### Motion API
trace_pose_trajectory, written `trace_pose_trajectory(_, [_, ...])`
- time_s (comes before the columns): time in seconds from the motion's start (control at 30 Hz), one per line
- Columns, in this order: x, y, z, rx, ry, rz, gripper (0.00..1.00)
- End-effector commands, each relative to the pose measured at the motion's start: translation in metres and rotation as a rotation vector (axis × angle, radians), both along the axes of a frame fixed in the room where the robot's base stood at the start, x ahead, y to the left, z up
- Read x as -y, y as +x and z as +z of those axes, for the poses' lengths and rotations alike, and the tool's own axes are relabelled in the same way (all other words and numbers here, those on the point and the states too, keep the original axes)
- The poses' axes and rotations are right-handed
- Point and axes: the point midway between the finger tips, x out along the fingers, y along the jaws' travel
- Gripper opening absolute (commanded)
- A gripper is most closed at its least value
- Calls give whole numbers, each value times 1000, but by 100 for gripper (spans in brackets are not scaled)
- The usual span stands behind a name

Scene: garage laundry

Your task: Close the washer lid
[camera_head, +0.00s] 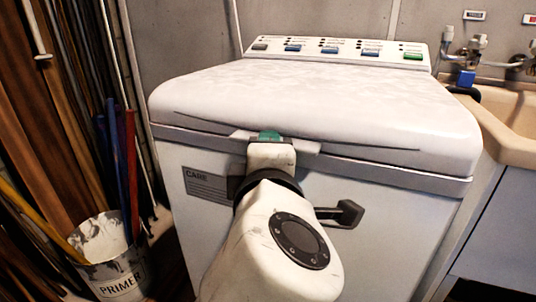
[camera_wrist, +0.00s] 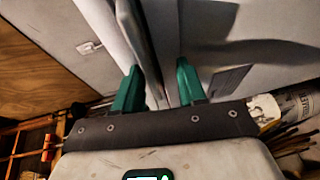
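The white washer (camera_head: 330,215) stands in front of me in the head view. Its lid (camera_head: 310,95) lies down flat over the top. A thin dark line runs under its front edge, and I cannot tell whether it is fully seated. My gripper (camera_head: 270,138) is at the middle of the lid's front lip (camera_head: 307,147), with a green fingertip showing there. In the wrist view, the two green fingers of my gripper (camera_wrist: 158,85) stand apart. A pale and dark edge of the washer reaches between them, closer to the left finger. Contact is unclear.
The control panel (camera_head: 340,50) is behind the lid. A paint bucket (camera_head: 110,262) and leaning boards (camera_head: 60,120) stand at the left. A beige sink (camera_head: 515,118) with taps (camera_head: 470,45) is at the right. A dark latch-like part (camera_head: 345,213) shows before the washer front.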

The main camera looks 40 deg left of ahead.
Motion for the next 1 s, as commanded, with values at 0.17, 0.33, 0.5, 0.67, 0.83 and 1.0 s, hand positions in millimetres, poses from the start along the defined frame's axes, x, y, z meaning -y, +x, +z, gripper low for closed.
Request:
trace_pose_trajectory(0.17, [1,1,-1,-2,-2,-2,36])
trace_pose_trajectory(0.33, [7,-9,3,-1,0,0,36])
trace_pose_trajectory(0.5, [25,-34,8,-3,2,2,36])
trace_pose_trajectory(0.67, [44,-59,11,-3,2,3,36])
trace_pose_trajectory(0.83, [58,-77,13,-1,0,2,36])
trace_pose_trajectory(1.0, [65,-85,13,-1,-1,0,36])
